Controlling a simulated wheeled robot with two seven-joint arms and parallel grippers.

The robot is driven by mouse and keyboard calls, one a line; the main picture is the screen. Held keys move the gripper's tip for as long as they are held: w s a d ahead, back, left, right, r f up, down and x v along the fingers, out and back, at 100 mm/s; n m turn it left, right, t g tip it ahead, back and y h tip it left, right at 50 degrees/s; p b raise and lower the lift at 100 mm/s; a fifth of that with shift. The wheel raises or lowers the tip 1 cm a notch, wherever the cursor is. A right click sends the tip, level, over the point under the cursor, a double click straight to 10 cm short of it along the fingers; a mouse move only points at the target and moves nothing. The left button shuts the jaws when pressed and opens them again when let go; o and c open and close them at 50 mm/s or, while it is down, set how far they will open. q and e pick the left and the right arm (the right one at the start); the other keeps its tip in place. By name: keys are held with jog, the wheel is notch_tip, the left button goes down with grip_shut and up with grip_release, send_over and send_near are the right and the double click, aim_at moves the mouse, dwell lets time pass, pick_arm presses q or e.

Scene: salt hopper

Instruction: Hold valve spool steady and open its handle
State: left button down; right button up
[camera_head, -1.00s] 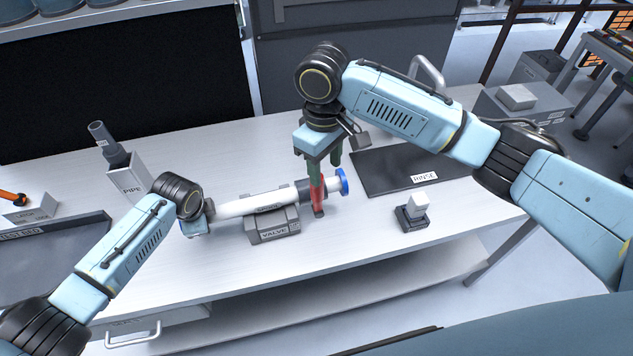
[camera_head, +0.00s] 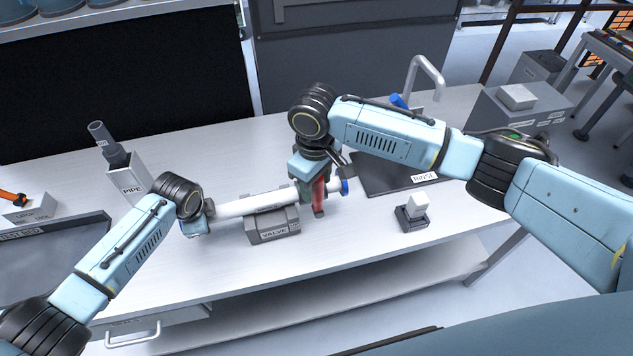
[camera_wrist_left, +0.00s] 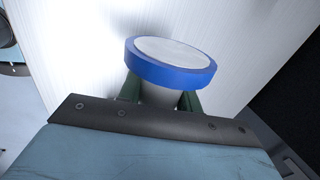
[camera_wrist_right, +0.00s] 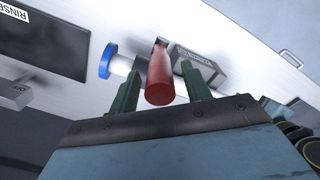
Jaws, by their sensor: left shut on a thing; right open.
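The valve spool (camera_head: 240,207) is a white pipe with blue end rims, lying across a grey cradle (camera_head: 272,227) labelled VALVE. Its red handle (camera_head: 319,196) stands up near the right end. My left gripper (camera_wrist_left: 160,95) is shut on the spool's left end, just behind the blue rim (camera_wrist_left: 170,76). My right gripper (camera_wrist_right: 160,82) is open and points down over the handle. In the right wrist view the red handle (camera_wrist_right: 160,80) stands between its two fingers, with a gap visible on each side. In the head view my wrist partly hides the spool's right end.
A dark RINSE mat (camera_head: 375,182) lies right of the spool, with a tap (camera_head: 428,70) behind. A small block holder (camera_head: 411,218) stands near the front edge. A PIPE stand (camera_head: 128,178) and dark tray (camera_head: 60,255) are at left. Bare white table lies behind the spool.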

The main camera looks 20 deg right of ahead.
jog(key=shift+f, duration=0.25)
grip_shut()
jog(key=shift+d, duration=0.15)
